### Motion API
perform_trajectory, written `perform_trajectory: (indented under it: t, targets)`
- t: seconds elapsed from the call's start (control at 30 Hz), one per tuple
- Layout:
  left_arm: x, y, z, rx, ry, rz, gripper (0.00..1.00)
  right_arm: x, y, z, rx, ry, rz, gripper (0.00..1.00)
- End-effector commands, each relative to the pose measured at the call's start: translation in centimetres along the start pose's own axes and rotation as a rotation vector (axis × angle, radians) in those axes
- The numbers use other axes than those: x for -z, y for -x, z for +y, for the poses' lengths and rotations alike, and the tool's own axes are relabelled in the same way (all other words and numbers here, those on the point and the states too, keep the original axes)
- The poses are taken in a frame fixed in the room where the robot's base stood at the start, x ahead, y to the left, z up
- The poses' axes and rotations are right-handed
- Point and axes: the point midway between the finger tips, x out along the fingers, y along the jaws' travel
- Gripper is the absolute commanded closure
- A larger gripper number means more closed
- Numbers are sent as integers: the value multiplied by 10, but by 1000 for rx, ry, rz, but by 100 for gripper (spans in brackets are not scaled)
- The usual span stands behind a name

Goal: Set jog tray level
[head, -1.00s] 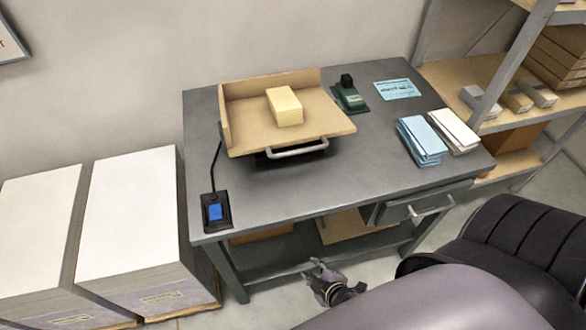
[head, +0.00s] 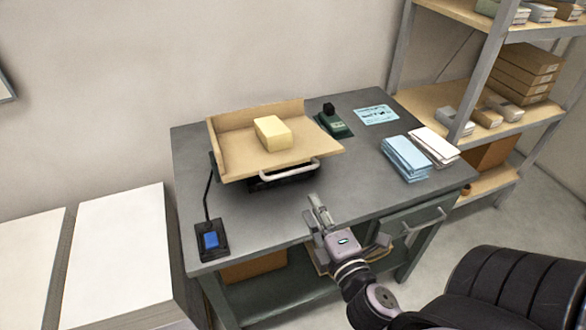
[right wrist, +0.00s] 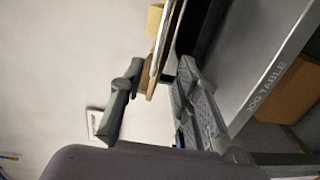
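The jog tray (head: 235,142) is a tan board with raised walls along its back and left sides. It stands on a dark base on the grey table, and I cannot tell its exact tilt. A pale yellow block (head: 273,133) lies on it. A light grey bar handle (head: 290,170) runs along its front edge. My right gripper (head: 316,212) is in front of and below the handle, apart from it, over the table's front edge. In the right wrist view its fingers (right wrist: 160,92) are spread and empty, with the tray edge (right wrist: 166,45) beyond them. My left gripper is out of view.
A control box with a blue button (head: 211,240) sits at the table's front left. A green device (head: 336,126), a blue card (head: 376,115) and blue and white stacks (head: 407,158) lie right of the tray. White stacks (head: 118,255) stand left; shelves (head: 455,90) stand right.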

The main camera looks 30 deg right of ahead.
Motion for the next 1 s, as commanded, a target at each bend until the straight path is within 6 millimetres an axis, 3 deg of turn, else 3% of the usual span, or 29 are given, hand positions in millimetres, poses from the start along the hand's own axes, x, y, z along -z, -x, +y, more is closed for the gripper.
perform_trajectory:
  t: [0.4,0.6,0.8,1.0]
  targets:
    - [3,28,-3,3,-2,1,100,0,-89,3,-1,0,1,70]
    - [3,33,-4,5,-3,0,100,1,-121,1,1,-2,1,70]
    - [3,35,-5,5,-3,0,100,0,-134,0,2,-2,1,70]
    - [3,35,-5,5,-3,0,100,0,-136,-1,3,-2,1,70]
